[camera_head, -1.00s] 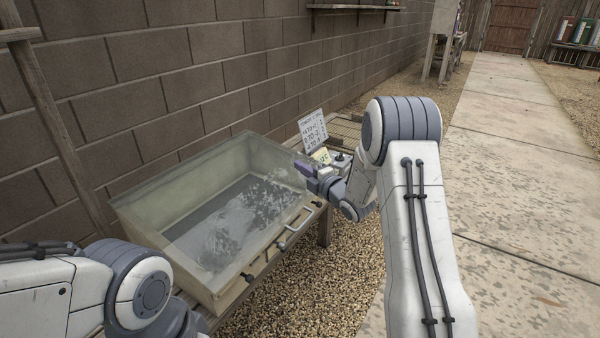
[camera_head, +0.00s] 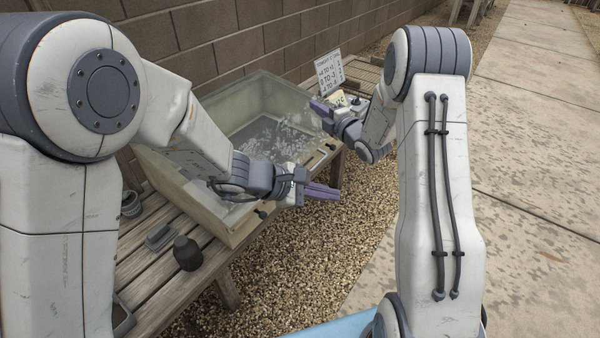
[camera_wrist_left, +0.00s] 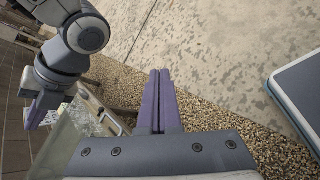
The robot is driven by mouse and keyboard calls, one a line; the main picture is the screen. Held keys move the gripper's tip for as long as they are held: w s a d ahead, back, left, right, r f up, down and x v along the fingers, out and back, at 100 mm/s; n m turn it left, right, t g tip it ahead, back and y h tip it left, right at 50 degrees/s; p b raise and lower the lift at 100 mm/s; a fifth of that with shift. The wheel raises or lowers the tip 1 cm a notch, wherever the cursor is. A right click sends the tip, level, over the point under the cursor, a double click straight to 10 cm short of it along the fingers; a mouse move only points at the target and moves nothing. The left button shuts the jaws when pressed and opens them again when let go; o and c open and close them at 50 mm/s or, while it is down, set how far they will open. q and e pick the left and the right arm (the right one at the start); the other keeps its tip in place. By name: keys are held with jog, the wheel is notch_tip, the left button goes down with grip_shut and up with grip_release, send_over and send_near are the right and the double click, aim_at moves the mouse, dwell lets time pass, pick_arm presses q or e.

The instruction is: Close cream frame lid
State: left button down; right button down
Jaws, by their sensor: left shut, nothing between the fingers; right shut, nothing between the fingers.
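The cream cold frame (camera_head: 213,212) is a box with a glass lid (camera_head: 262,92), standing on a slatted bench. Dark soil and pale foliage show through the glass. My right gripper (camera_head: 321,107) is shut and empty by the frame's far right corner. The frame's edge shows in the left wrist view (camera_wrist_left: 62,147).
The slatted bench (camera_head: 150,285) holds a dark bottle (camera_head: 187,252), a grey block (camera_head: 159,237) and a small pot (camera_head: 131,204). A written sign (camera_head: 329,72) stands beyond the frame. A block wall (camera_head: 235,40) is behind. Gravel and paving lie open at right.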

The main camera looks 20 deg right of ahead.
pick_arm(q)
jog(key=w+a+f+n+t+y, duration=0.1)
jog(key=w+a+f+n+t, duration=0.25)
jog(key=w+f+n, duration=0.4)
jog(key=w+a+f+n+t+y, duration=0.15)
jog(key=w+f+n+t, duration=0.3)
jog(key=w, duration=0.55)
jog(key=x, duration=0.9)
jog(key=shift+d+f+n+g, duration=0.2)
jog(key=shift+f+n+g, duration=0.1)
jog(key=shift+n, duration=0.1)
notch_tip(320, 180, up, 3)
jog(key=shift+s+d+r, duration=0.1)
jog(key=shift+r, duration=0.1)
pick_arm(e)
jog(key=c, duration=1.5)
grip_release()
jog(key=o, duration=0.6)
pick_arm(q)
jog(key=shift+r, duration=0.1)
